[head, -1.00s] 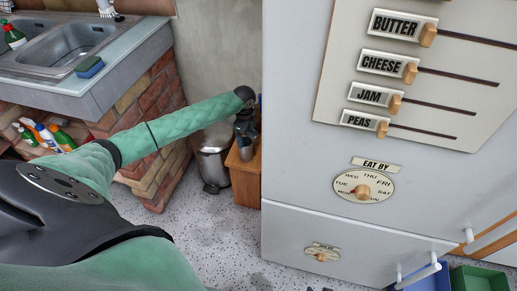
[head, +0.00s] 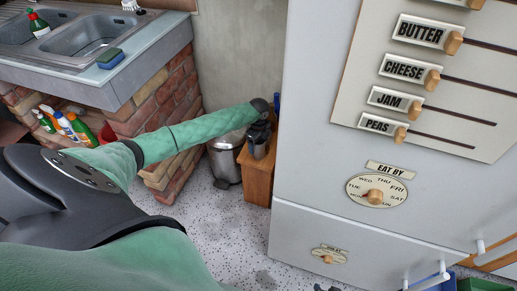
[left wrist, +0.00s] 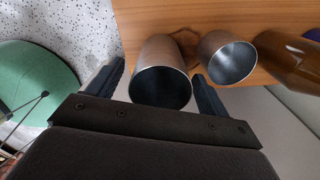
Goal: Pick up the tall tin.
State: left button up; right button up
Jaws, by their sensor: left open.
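In the left wrist view, a metal tin (left wrist: 162,52) with a dark open mouth stands between the two fingers of my left gripper (left wrist: 159,72). It reaches nearer the camera than the second tin, so I take it for the tall tin. The fingers are open, one on each side, with a gap visible at the right finger; contact on the left is unclear. A smaller-looking open tin (left wrist: 228,58) stands just right of the right finger. In the head view my left gripper (head: 259,143) is low over the wooden stand, and the tins are not discernible there.
A brown glossy vessel (left wrist: 290,62) stands right of the second tin. The wooden stand (head: 258,185) is squeezed between a metal bin (head: 224,160) and the big pale fridge (head: 310,200). A sink counter (head: 110,85) on brick is at left. Speckled floor (head: 215,225) lies open in front.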

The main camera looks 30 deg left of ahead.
pick_arm(q)
jog(key=shift+f, duration=0.5)
jog(key=c, duration=1.1)
jog(key=shift+o, duration=0.2)
jog(key=shift+r, duration=0.1)
